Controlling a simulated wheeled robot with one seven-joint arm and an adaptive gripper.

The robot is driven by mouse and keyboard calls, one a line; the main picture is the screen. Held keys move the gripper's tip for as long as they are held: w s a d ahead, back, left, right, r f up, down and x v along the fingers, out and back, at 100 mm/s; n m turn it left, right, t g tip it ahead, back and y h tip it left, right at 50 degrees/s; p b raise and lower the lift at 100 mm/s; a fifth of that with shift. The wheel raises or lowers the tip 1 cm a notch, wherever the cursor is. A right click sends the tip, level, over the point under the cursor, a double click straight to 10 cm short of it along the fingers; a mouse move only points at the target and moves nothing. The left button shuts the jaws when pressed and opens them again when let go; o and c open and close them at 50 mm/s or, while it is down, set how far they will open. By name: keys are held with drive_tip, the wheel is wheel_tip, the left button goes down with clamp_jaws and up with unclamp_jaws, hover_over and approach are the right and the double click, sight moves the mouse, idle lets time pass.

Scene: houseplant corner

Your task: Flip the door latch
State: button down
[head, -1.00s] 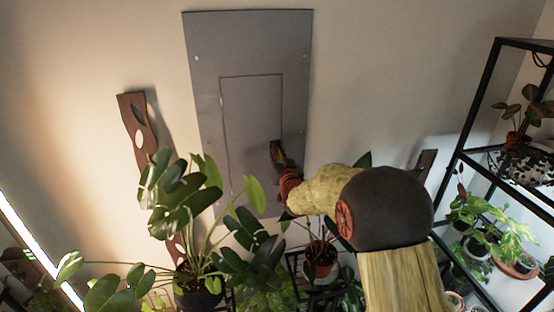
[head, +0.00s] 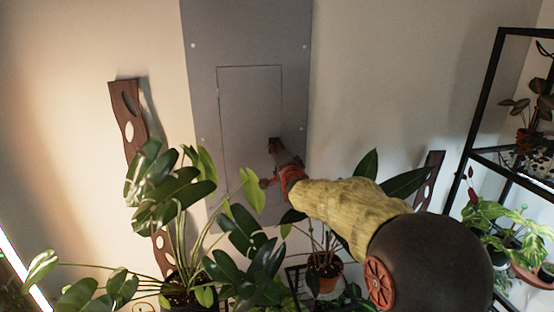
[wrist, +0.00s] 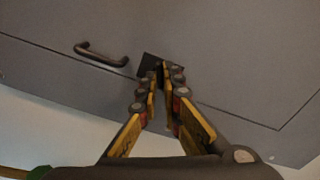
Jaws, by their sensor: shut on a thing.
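A grey wall panel (head: 207,100) holds a thin-outlined door (head: 245,110). In the wrist view, the dark latch (wrist: 147,61) sits by the door's edge seam, partly hidden by my fingertips. My gripper (wrist: 159,72) is shut on the latch, its two yellow-sided fingers close together at the tips. In the head view my gripper (head: 274,147) reaches the right edge of the door, and the latch there cannot be made out clearly behind it. A dark bar handle (wrist: 101,55) stands beside the latch in the wrist view, apart from my fingers.
A large-leaved potted plant (head: 172,195) stands in front of the panel, lower left. Another potted plant (head: 324,268) is below my arm. A black shelf rack (head: 484,105) with plants is at the right. Wooden strips (head: 128,110) hang on the wall.

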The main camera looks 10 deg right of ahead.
drive_tip(key=m+b, duration=0.3)
drive_tip(key=m, duration=0.1)
drive_tip(key=shift+f+m, duration=0.15)
drive_tip(key=shift+m, duration=0.15)
idle(0.5)
drive_tip(key=c, duration=2)
unclamp_jaws()
drive_tip(key=s, duration=1.2)
